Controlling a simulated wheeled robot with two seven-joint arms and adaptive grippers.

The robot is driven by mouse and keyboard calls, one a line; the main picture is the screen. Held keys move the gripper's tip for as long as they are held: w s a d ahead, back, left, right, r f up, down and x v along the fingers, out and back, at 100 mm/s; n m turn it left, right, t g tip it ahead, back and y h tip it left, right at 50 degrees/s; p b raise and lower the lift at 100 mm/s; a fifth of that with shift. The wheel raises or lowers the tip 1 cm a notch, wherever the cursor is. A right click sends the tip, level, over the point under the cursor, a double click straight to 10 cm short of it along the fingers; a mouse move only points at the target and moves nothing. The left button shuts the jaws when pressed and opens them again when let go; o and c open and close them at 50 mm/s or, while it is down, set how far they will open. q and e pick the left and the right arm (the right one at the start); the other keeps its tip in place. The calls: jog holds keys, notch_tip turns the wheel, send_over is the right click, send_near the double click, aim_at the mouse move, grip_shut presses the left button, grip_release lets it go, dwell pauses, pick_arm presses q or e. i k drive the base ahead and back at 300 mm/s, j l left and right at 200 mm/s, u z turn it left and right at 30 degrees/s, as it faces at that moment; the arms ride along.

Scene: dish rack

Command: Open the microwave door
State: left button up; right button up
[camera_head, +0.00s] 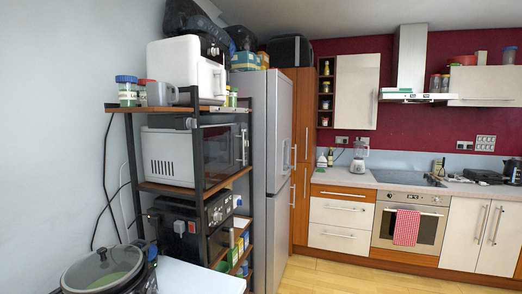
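The microwave (170,152) stands on the middle shelf of a black metal rack on the left. It is white with a vented side panel and a dark glass door (219,152) facing right. A vertical handle (243,147) is at the door's far edge. The door looks shut. A black rack post crosses in front of the microwave's near corner. Neither of my grippers shows in the head view.
The rack (160,188) also holds a white appliance (187,68) with jars above and a dark appliance (190,222) below. A fridge (279,150) stands just beyond it. A slow cooker (103,268) is at lower left. Wooden floor (345,274) is clear at right.

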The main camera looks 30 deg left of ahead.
aim_at(220, 145)
jog(key=i+z, duration=0.25)
jog(key=i, duration=0.6)
jog(key=i+l+u, duration=0.1)
jog(key=i, duration=0.75)
jog(key=i+l+u, duration=0.3)
jog(key=i, duration=0.2)
jog(key=i+l+u, duration=0.3)
jog(key=i, duration=0.15)
jog(key=i+j, duration=0.05)
jog(key=j, duration=0.05)
